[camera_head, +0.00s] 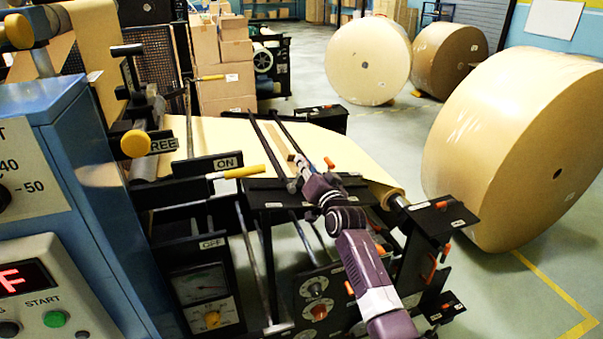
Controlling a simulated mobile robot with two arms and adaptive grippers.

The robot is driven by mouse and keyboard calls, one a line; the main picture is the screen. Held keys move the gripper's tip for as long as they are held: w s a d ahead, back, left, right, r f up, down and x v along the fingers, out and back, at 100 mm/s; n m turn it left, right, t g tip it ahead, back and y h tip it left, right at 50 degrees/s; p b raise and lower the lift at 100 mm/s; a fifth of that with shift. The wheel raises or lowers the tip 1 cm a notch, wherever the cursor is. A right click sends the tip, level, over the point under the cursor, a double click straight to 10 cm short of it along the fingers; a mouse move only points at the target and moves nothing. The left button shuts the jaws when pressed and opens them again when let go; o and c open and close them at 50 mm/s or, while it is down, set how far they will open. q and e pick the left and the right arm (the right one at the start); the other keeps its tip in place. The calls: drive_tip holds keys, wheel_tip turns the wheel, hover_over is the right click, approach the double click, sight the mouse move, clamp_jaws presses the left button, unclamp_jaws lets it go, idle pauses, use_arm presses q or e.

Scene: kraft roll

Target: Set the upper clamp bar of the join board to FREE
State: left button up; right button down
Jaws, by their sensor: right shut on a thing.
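The join board (352,183) is a dark board with pale kraft paper (330,150) running over it, in the middle of the head view. Two long dark bars lie across the paper, a left one (262,143) and a right one (290,135). I cannot tell for certain which is the upper clamp bar. My right gripper (298,167) reaches in from the lower right and is shut at the near end of these bars. Its fingertips are small and partly hide what they hold. My left gripper is out of view.
A yellow-tipped lever (243,172) stands near the ON plate (228,162), left of my gripper. A partly hidden plate reading "REE" (163,145) is further left. A blue cabinet (85,190) fills the left. Large paper rolls (530,150) stand on the floor at right.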

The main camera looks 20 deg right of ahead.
drive_tip(key=d+f+m+b, duration=0.1)
drive_tip(key=m, duration=0.1)
drive_tip(key=d+f+m+b, duration=0.1)
drive_tip(key=d+m, duration=0.1)
drive_tip(key=shift+f+m, duration=0.3)
drive_tip(key=shift+f, duration=0.05)
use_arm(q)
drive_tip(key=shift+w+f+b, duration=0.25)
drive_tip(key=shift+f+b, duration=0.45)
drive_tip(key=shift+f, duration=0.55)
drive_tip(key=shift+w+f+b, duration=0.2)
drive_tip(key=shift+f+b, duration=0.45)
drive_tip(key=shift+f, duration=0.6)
use_arm(e)
drive_tip(key=shift+d+f+m, duration=0.4)
drive_tip(key=shift+f+m, duration=0.3)
drive_tip(key=shift+m, duration=0.4)
drive_tip(key=shift+d+f+m, duration=0.4)
drive_tip(key=shift+f+m, duration=0.3)
drive_tip(key=shift+m, duration=0.4)
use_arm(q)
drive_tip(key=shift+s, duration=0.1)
use_arm(e)
drive_tip(key=c, duration=1.9)
unclamp_jaws()
drive_tip(key=shift+s, duration=0.45)
drive_tip(key=s, duration=1.1)
drive_tip(key=shift+d, duration=0.2)
